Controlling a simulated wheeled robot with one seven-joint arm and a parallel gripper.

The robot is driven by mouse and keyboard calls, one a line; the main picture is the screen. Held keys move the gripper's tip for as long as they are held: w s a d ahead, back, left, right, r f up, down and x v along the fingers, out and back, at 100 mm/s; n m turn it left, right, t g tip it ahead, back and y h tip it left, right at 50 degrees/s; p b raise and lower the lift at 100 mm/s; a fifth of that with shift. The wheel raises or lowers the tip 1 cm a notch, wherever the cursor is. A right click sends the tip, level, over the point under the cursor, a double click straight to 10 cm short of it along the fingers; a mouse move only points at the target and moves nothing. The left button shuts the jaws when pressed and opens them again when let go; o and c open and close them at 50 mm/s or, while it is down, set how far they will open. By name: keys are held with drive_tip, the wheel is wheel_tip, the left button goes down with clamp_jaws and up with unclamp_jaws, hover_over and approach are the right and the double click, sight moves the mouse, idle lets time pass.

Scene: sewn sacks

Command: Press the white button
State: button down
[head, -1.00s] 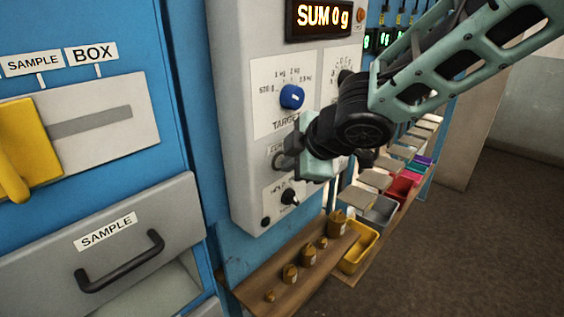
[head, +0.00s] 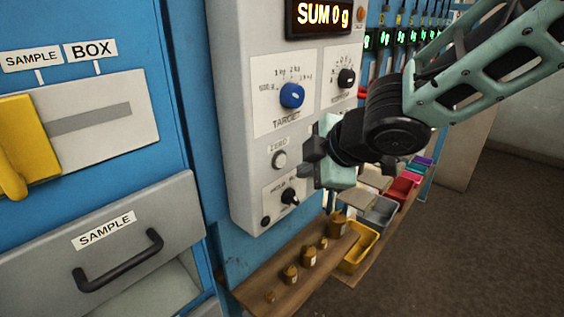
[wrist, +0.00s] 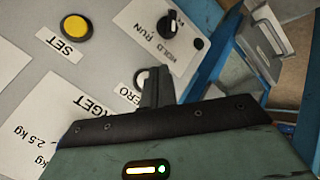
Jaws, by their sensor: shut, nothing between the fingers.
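The white button (head: 279,159) is a small round button under the ZERO label on the grey panel. In the wrist view the white button (wrist: 141,78) shows only in part, behind the finger tips. My gripper (head: 304,160) is just right of the button in the head view, with a visible gap between them. The jaws are shut and empty. In the wrist view my gripper (wrist: 157,76) points at the panel beside the ZERO label, which it partly covers.
A blue TARGET knob (head: 291,95) is above the button, a black switch (head: 290,197) below it. A yellow SET button (wrist: 76,29) shows in the wrist view. The display (head: 320,17) reads SUM 0 g. A wooden shelf with brass weights (head: 309,257) juts out below.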

drive_tip(key=shift+s+d, duration=0.85)
drive_tip(key=shift+d, duration=0.25)
drive_tip(key=s+d+f+m+g+h+b, duration=0.1)
drive_tip(key=s+d+f+m+g+b, duration=0.1)
drive_tip(key=s, duration=0.5)
drive_tip(key=s+d+f+m+g+h+b, duration=0.2)
drive_tip(key=s+d+f+m+b, duration=0.1)
drive_tip(key=s+d+f+m, duration=0.2)
drive_tip(key=s+d+f+m+g+h+b, duration=0.2)
drive_tip(key=s+f+m, duration=0.3)
drive_tip(key=s, duration=0.5)
drive_tip(key=shift+s+d+f+m+g+b, duration=0.35)
drive_tip(key=shift+d+f, duration=0.35)
drive_tip(key=shift+f, duration=0.25)
